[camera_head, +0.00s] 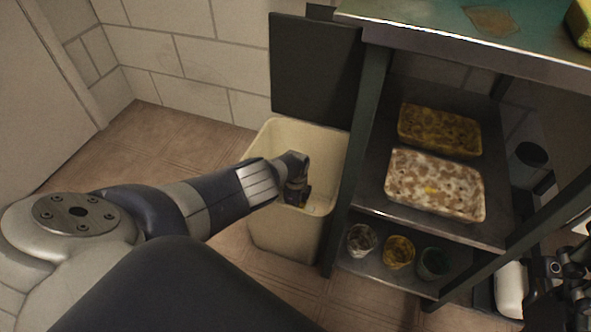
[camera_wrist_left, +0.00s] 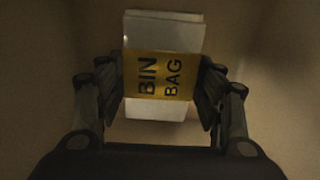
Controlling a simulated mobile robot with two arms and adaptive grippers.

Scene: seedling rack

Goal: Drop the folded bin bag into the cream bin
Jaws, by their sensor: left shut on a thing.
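The cream bin (camera_head: 280,225) stands on the floor left of the rack, its top open. My left gripper (camera_head: 297,190) reaches down inside the bin's opening. In the left wrist view, the left gripper (camera_wrist_left: 160,85) is shut on the folded bin bag (camera_wrist_left: 163,35), a pale packet with a yellow band reading "BIN BAG". Cream bin walls surround it in that view. In the head view the bag is mostly hidden by the gripper. Dark parts of what looks like my right gripper (camera_head: 568,290) show at the right edge; its fingers cannot be made out clearly.
A dark upright panel (camera_head: 315,65) stands behind the bin. The metal rack (camera_head: 350,190) is close on the bin's right, with two speckled trays (camera_head: 435,185) (camera_head: 440,130) on its middle shelf and several small pots (camera_head: 398,252) below. Tiled floor (camera_head: 170,150) is clear to the left.

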